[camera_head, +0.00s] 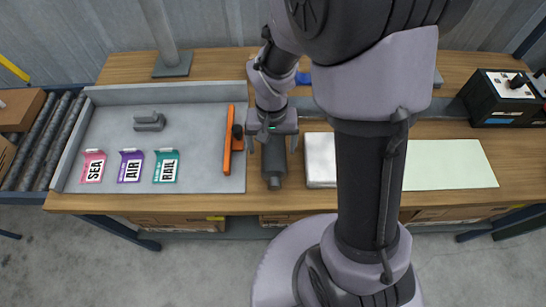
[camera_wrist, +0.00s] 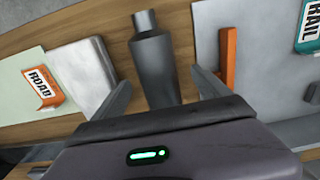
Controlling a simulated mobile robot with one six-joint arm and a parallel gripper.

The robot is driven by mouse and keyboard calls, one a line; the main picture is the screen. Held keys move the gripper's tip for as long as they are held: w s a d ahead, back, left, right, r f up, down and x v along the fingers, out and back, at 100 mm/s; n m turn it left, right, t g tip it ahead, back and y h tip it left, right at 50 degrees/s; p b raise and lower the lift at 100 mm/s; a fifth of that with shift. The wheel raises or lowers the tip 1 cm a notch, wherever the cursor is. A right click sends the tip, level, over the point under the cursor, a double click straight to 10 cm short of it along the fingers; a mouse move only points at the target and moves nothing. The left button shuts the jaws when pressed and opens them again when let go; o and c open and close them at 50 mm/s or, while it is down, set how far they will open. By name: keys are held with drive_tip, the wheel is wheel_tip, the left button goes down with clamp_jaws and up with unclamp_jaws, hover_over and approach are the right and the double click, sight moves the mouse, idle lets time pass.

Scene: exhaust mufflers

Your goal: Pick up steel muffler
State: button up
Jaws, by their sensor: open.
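The steel muffler (camera_head: 273,160) is a dark grey cylinder with a narrower neck. It lies on the wooden table (camera_head: 215,204) with its neck toward the front edge. In the wrist view the muffler (camera_wrist: 156,62) lies between the two fingers, with clear gaps on both sides, and its near end is hidden behind my gripper's body. My gripper (camera_head: 273,143) is over the muffler's rear part in the head view. In the wrist view my gripper (camera_wrist: 160,92) is open, and its fingers do not touch the muffler.
Left of the muffler, a grey tray (camera_head: 215,182) holds an orange bar (camera_head: 235,142), SEA, AIR and RAIL tags and a grey part (camera_head: 149,121). A silver block (camera_head: 320,160) and pale green mat (camera_head: 450,164) lie to the right. A black box (camera_head: 497,97) stands at far right.

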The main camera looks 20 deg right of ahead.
sight(274, 149)
drive_tip(key=shift+w+d+f+b, duration=0.1)
drive_tip(key=shift+d+f+b, duration=0.1)
drive_tip(key=shift+f+b, duration=0.9)
drive_tip(key=shift+w+d+f+b, duration=0.15)
drive_tip(key=shift+f+b, duration=0.25)
drive_tip(key=shift+f, duration=1.35)
drive_tip(key=shift+s+f, duration=0.1)
drive_tip(key=shift+f, duration=0.15)
clamp_jaws()
